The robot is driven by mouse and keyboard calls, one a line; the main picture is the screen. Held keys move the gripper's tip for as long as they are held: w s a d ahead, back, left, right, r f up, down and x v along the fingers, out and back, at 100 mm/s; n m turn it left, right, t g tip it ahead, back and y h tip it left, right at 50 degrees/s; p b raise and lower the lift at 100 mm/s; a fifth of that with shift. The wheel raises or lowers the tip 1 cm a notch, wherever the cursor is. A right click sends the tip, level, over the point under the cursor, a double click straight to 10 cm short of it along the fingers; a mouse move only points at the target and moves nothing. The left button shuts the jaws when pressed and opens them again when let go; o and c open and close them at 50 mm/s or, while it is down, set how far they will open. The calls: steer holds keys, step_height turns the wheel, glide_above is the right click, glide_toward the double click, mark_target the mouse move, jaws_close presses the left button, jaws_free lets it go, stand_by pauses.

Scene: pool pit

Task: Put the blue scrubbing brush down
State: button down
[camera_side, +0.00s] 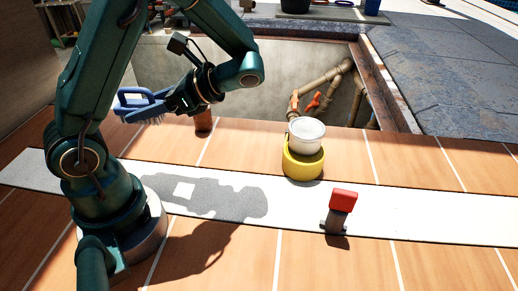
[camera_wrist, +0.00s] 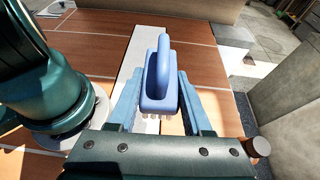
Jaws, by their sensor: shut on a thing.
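The blue scrubbing brush (camera_side: 143,105) is in the air above the wooden deck in the side view, bristles facing down. In the wrist view the brush (camera_wrist: 160,88) sits between the two fingers, its handle pointing away from the gripper. My gripper (camera_side: 176,98) is shut on the brush. In the wrist view my gripper (camera_wrist: 158,100) has a finger at each side of the brush body. The brush is clear of the deck.
A white tub (camera_side: 306,135) stands in a yellow ring (camera_side: 303,165) on the deck. A red-topped block (camera_side: 342,200) stands to the right on the white strip (camera_side: 290,205). A brown cylinder (camera_side: 203,121) stands by the pit edge. The open pit (camera_side: 335,75) holds pipes.

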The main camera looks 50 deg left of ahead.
mark_target(172, 152)
steer(key=w+a+r+m+t+y, duration=0.2)
steer(key=w+a+m+t+y, duration=0.1)
steer(key=w+a+m+t, duration=0.15)
steer(key=shift+s+d+f, duration=0.1)
steer(key=shift+s+f, duration=0.1)
steer(key=shift+f, duration=2.3)
steer(key=shift+s+d+f, duration=0.1)
steer(key=shift+s+f, duration=0.05)
steer(key=shift+f, duration=2.4)
steer(key=shift+s+f, duration=0.2)
steer(key=shift+f, duration=2.3)
steer(key=shift+c, duration=1.7)
jaws_free()
steer(key=shift+f, duration=0.1)
